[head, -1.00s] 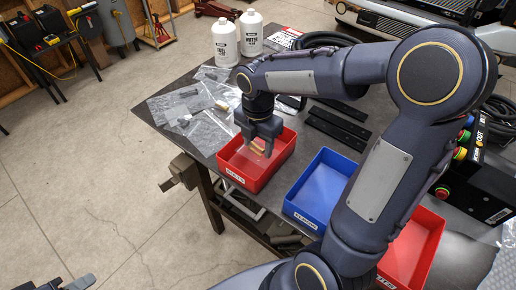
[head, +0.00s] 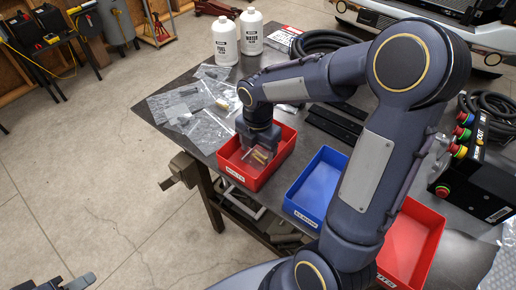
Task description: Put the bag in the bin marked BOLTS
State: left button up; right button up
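A clear bag with brass-coloured pieces (head: 260,155) is inside the left red bin (head: 236,176), whose front label is small and seems to read BOLTS. My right gripper (head: 259,143) points down into this bin, right at the bag. Its fingertips are hidden by the bag and the gripper body, so I cannot tell whether it still grips the bag. A dark part of my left gripper (head: 80,284) shows at the bottom left edge, far from the bins; its fingers are not clear.
A blue bin (head: 300,213) and another red bin (head: 436,228) stand to the right, the latter partly behind my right arm. Clear bags (head: 196,128) lie on the table's left. Two white bottles (head: 225,42) stand behind. A black button box (head: 482,180) sits far right.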

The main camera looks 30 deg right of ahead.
aim_at(258, 152)
notch_tip(258, 152, up, 11)
jog(key=s+a+m+t+y, duration=0.2)
jog(key=s+m, duration=0.6)
jog(key=m, duration=0.4)
jog(key=s+a+f+m+t+y, duration=0.1)
jog(key=s+a+m+t, duration=0.1)
jog(key=s+m, duration=0.7)
jog(key=m+t, duration=0.1)
jog(key=m, duration=0.2)
jog(key=shift+f+t+y+p, duration=0.25)
jog(key=shift+t+y+p, duration=0.05)
jog(key=shift+y, duration=0.1)
